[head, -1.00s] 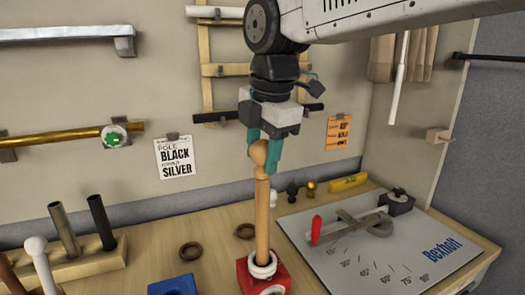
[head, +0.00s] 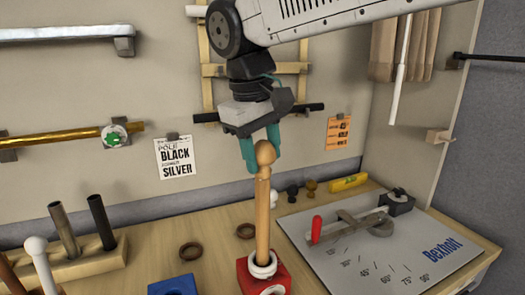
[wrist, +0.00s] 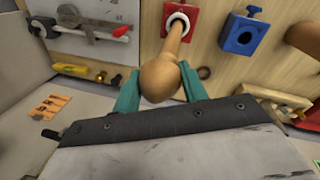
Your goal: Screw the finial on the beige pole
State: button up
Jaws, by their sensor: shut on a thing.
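The beige wooden pole (head: 262,215) stands upright in a white ring on the red block (head: 245,279). A beige ball-shaped finial (head: 265,154) sits at its top end, in line with the pole or nearly so; how tightly it is seated cannot be told. My gripper (head: 261,152) is at the finial with its teal fingers on either side of the ball. In the wrist view, the finial's ball (wrist: 160,80) is between my two fingertips, and the pole (wrist: 174,40) runs away behind it into the red block (wrist: 194,14).
A blue block (head: 172,287) stands left of the red one. A rack with dark tubes (head: 88,264) is at the left, with brown rings (head: 190,251) on the table. A Bexholt angle board (head: 385,250) fills the right. Small finials (head: 292,192) stand at the back.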

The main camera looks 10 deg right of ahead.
jog(key=m, duration=0.5)
jog(key=shift+g, duration=0.4)
jog(key=m+g, duration=0.1)
jog(key=m, duration=0.5)
jog(key=o, duration=1)
